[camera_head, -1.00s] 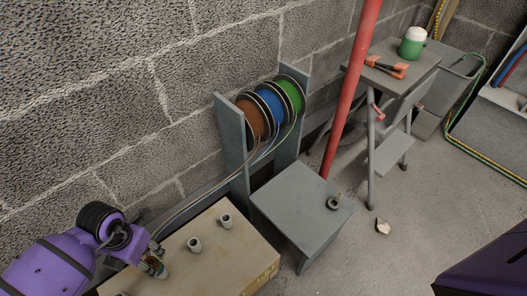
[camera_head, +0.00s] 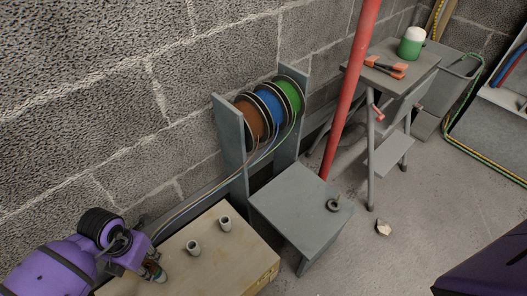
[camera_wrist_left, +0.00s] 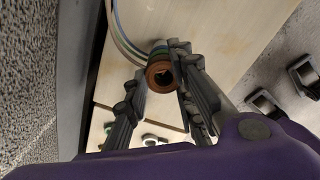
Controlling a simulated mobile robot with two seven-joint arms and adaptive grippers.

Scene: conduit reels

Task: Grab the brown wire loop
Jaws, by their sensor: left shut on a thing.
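My left gripper (camera_wrist_left: 160,80) is shut on the brown wire loop (camera_wrist_left: 158,68), which sits between its two fingers in the left wrist view. The loop is a small brown coil, with green behind it and several thin wires curving away to the upper left. In the head view the left gripper (camera_head: 155,270) is low at the left, at the near left part of the tan wooden box (camera_head: 232,262); the loop is mostly hidden there. The orange-brown reel (camera_head: 250,122) hangs in a grey stand with a blue and a green reel. My right gripper is not in view.
Two short grey pipe stubs (camera_head: 225,223) stand on the box. A grey stool (camera_head: 300,205) holds a dark ring (camera_head: 333,205). A red pole (camera_head: 348,90) leans behind it, beside a stepladder (camera_head: 390,155). A block wall (camera_head: 80,90) bounds the left.

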